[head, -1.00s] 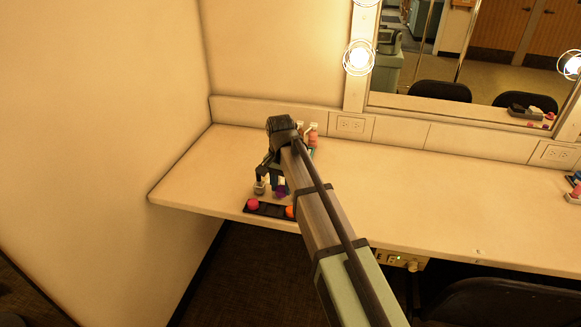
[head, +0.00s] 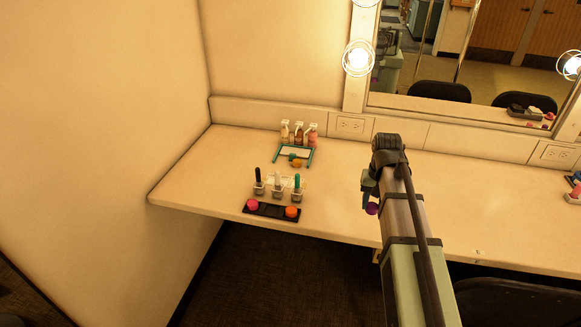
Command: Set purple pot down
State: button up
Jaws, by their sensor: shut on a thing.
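The purple pot (head: 372,209) shows as a small purple patch just below my gripper (head: 369,200), partly hidden by the arm. My gripper is shut on it, over the counter to the right of the black tray. Whether the pot touches the counter cannot be told. The black tray (head: 272,210) lies near the counter's front edge. A pink pot (head: 252,204) is at its left end and an orange pot (head: 292,212) at its right end. The middle of the tray is bare.
Several holders with brushes (head: 278,188) stand behind the tray. A green frame (head: 294,155) with small items and bottles (head: 299,133) are farther back. The counter (head: 470,200) right of my arm is mostly clear. A mirror and wall bound the back.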

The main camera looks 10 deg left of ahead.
jog(key=w+d+m, duration=0.2)
jog(key=w, duration=0.1)
jog(key=m, duration=1.3)
send_near(282, 164)
jog(key=shift+f, duration=3)
jog(key=o, duration=1)
jog(key=shift+f, duration=0.1)
jog(key=shift+o, duration=0.2)
